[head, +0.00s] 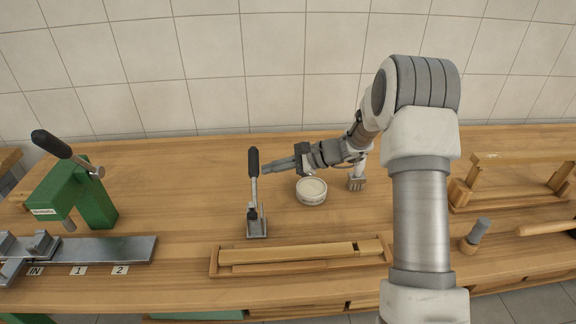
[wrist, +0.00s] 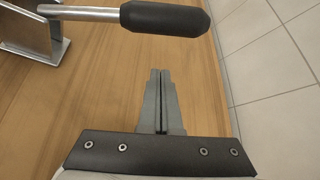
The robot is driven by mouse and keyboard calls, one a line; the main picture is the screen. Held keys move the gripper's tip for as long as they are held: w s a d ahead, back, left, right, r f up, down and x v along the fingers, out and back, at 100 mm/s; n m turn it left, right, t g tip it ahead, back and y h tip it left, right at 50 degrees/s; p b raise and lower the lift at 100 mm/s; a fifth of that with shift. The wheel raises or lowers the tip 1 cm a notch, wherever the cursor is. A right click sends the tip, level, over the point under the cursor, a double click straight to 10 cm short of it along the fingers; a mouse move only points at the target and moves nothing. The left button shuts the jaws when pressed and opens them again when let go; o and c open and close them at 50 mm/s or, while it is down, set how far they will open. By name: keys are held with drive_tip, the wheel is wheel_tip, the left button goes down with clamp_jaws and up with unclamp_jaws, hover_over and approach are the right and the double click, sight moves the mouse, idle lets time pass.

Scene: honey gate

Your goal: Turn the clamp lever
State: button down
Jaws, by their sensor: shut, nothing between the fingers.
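The clamp lever (head: 253,178) stands upright on its metal base plate (head: 257,230) on the bench, with a black grip at its top. In the wrist view the black grip (wrist: 165,18) and its steel rod run across the top of the picture, ahead of my fingertips. My gripper (head: 268,167) is shut and empty, with its fingers pointing left toward the lever from its right side. In the wrist view the two fingers of my gripper (wrist: 160,73) lie together, with a visible gap to the grip. In the head view I cannot tell whether the fingertips touch the lever.
A white round tub (head: 311,191) stands below my forearm, beside a brush-like tool (head: 357,180). A wooden tray (head: 300,258) lies in front. A green press (head: 85,195) with a black-handled lever stands at left. A tiled wall (head: 200,60) closes the back.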

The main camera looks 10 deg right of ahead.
sight(254, 177)
drive_tip(key=shift+s+a+r, duration=0.4)
drive_tip(key=shift+a+r, duration=0.1)
drive_tip(key=shift+r, duration=0.25)
drive_tip(key=shift+s+a+r, duration=0.4)
drive_tip(key=shift+a+r, duration=0.05)
drive_tip(key=shift+r, duration=0.25)
drive_tip(key=shift+d+b, duration=0.15)
drive_tip(key=shift+b, duration=0.15)
drive_tip(key=shift+s+r, duration=0.15)
drive_tip(key=shift+r, duration=0.1)
